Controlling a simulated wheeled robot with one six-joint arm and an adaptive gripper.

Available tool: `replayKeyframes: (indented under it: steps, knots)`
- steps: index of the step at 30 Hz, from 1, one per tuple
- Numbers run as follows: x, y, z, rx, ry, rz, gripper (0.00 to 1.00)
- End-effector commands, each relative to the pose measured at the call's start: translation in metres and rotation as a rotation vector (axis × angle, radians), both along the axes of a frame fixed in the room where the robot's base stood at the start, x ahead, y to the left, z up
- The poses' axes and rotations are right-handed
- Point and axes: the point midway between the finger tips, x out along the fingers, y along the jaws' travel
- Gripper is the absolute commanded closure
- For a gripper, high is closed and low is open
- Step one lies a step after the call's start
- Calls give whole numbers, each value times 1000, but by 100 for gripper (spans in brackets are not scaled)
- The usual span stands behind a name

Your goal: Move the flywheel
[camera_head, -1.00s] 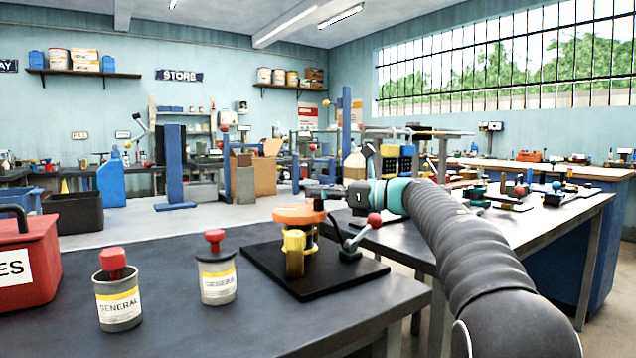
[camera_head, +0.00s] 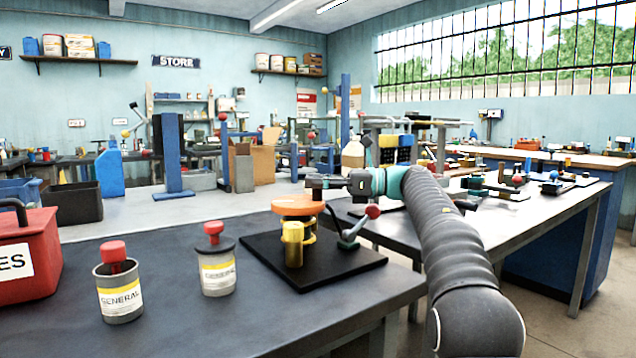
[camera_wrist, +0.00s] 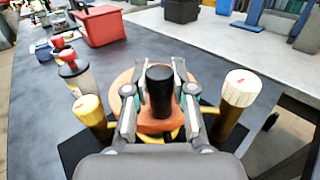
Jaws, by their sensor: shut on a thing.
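The flywheel seems to be the orange disc (camera_head: 297,205) with a black hub (camera_wrist: 159,92), on a fixture with a black base plate (camera_head: 350,272). The disc also shows in the wrist view (camera_wrist: 123,84). My gripper (camera_wrist: 160,76) is shut on the black hub, with one finger on each side. In the head view my gripper (camera_head: 318,185) is just above the disc, and the hub is hard to make out. Yellow posts (camera_head: 292,244) stand under or beside the disc. I cannot tell whether the disc is clear of its support.
A lever with a red ball (camera_head: 373,211) stands right of the disc. Two grey GENERAL tins (camera_head: 121,300) (camera_head: 217,276) with red tops and a red box (camera_head: 30,262) are to the left. The bench front is clear. Another bench (camera_head: 480,238) with small parts stands to the right.

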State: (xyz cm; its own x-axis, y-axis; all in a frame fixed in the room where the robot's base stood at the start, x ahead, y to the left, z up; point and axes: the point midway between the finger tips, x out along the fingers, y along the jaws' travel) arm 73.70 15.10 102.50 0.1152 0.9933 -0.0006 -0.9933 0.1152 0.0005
Motion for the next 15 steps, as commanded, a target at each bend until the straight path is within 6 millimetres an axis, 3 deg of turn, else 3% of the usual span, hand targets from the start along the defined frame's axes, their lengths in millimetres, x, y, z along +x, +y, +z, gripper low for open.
replayKeyframes:
  steps: [5, 6, 8, 15]
  knots:
    - [0, 0, 1, 1, -1, 0, 100]
    - [0, 0, 1, 1, -1, 0, 66]
    - [0, 0, 1, 1, -1, 0, 51]
    - [0, 0, 0, 1, 0, 0, 50]
